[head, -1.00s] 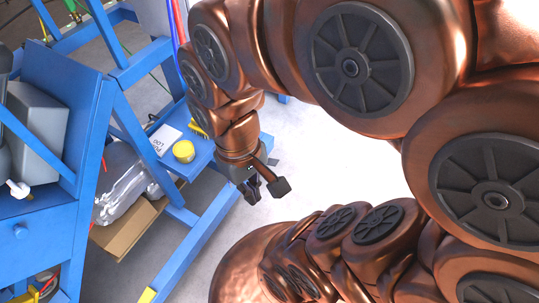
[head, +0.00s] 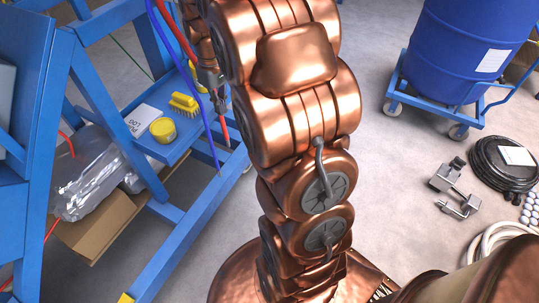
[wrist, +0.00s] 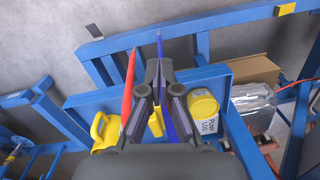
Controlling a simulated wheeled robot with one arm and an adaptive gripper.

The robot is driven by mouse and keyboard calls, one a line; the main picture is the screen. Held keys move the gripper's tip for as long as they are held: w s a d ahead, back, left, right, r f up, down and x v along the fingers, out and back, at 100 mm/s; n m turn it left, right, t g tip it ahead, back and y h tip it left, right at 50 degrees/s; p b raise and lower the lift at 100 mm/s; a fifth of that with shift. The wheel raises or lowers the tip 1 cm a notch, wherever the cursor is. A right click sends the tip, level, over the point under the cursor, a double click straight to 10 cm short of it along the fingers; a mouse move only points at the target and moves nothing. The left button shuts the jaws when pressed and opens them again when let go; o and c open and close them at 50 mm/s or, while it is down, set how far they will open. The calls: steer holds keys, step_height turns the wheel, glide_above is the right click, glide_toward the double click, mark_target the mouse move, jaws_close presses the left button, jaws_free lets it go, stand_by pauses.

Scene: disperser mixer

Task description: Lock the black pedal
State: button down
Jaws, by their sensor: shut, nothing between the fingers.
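I cannot make out a black pedal for certain in either view. A small flat black piece (wrist: 94,30) sits at the left end of a blue floor beam in the wrist view; I cannot tell whether it is the pedal. My gripper (wrist: 159,72) is shut and empty above the blue shelf, with the black piece beyond it to the upper left. In the head view my gripper (head: 218,104) is small and partly hidden beside the hanging hoses, near the shelf's right side.
A red hose (wrist: 128,90) and a blue hose (head: 206,125) hang close beside my gripper. The blue shelf (head: 178,148) holds a yellow can (head: 163,130), a yellow brush (head: 185,103) and a log sheet (head: 141,118). A blue drum (head: 465,45) stands on a wheeled dolly at upper right.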

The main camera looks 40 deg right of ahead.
steer(key=w+d+f+b, duration=0.4)
steer(key=d+f+b, duration=0.2)
steer(key=d+f, duration=0.3)
steer(key=w+d+f+n+t+b, duration=0.1)
steer(key=w+d+f+b, duration=0.3)
steer(key=d+f, duration=0.6)
steer(key=w+d+f+n+b, duration=0.1)
steer(key=w+d+f+b, duration=0.3)
steer(key=f, duration=1.7)
steer(key=d+b, duration=0.4)
steer(key=d, duration=0.2)
steer(key=shift+d+f+t+b, duration=0.25)
steer(key=shift+t+b, duration=0.05)
steer(key=shift+b, duration=0.05)
steer(key=shift+f, duration=0.1)
step_height(320, 180, down, 12)
steer(key=b, duration=0.4)
steer(key=shift+w+f, duration=0.1)
steer(key=shift+s+d+f+b, duration=0.1)
steer(key=shift+s+f+b, duration=0.2)
steer(key=shift+f+b, duration=0.25)
